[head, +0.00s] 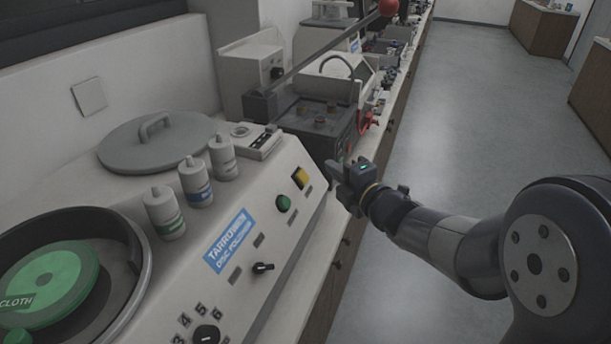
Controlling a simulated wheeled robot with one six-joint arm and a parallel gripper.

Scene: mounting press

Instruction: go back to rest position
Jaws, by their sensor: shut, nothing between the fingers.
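My gripper (333,170) is at the end of my arm, which reaches in from the lower right. It is dark and small in the head view. It is shut and empty. It is by the front right edge of the disc polisher (262,228), near the yellow button (300,177); I cannot tell whether it touches anything. A dark machine with a red-handled part (369,121) stands just beyond it, partly behind it.
Several small bottles (196,182) and a round grey lid (157,141) sit on the polisher. A bowl with a green cloth disc (45,284) is at the lower left. More equipment lines the bench behind. The floor (465,120) to the right is clear.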

